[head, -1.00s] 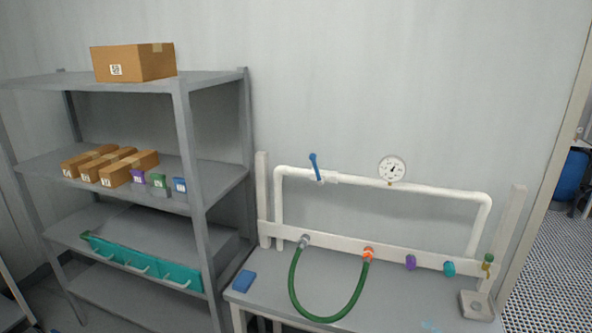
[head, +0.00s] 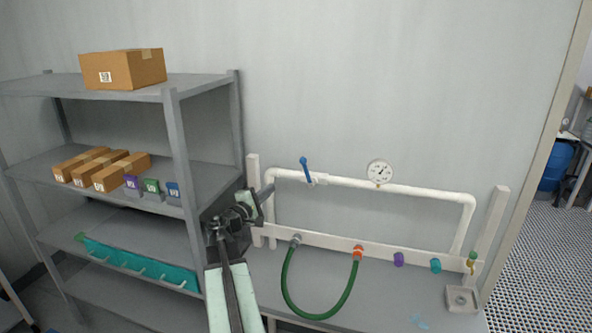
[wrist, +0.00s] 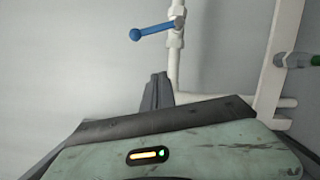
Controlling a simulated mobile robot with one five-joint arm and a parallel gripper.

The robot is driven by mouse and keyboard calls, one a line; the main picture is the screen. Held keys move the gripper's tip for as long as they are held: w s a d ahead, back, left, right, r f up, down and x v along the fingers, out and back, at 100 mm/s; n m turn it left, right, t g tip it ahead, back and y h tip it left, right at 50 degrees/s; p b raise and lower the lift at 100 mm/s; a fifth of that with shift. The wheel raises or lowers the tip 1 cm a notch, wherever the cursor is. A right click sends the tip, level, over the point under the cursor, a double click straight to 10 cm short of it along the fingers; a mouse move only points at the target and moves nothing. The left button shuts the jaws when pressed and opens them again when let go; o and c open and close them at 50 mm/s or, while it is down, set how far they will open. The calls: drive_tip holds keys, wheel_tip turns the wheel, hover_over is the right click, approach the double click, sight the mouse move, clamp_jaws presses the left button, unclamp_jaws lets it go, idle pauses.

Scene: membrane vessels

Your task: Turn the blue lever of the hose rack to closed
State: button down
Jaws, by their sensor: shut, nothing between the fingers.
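The blue lever (head: 305,168) sits on the white pipe of the hose rack (head: 410,190), near the pipe's upper left corner. It points up and slightly left, across the pipe's run. In the wrist view the lever (wrist: 152,31) sticks out to the left of the pipe, its round end leftmost. My gripper (head: 268,189) is shut and empty, below and left of the lever in the head view, beside the rack's left upright. In the wrist view my gripper's fingers (wrist: 158,80) point at the pipe below the lever, apart from it.
A grey shelf unit (head: 178,130) with boxes stands close on the left of my arm. A green hose (head: 318,315) loops from the rack's lower rail over the grey bench (head: 390,300). A gauge (head: 380,172) sits on the pipe right of the lever. The wall behind is bare.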

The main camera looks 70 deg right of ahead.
sight(307, 173)
drive_tip(key=s+d+r+p, duration=0.1)
drive_tip(key=s+d+r, duration=0.1)
drive_tip(key=s+d, duration=0.4)
drive_tip(key=d, duration=0.4)
drive_tip(key=shift+d+r+p, duration=0.25)
drive_tip(key=shift+d+p, duration=0.05)
drive_tip(key=shift+p, duration=0.1)
drive_tip(key=shift+s, duration=0.15)
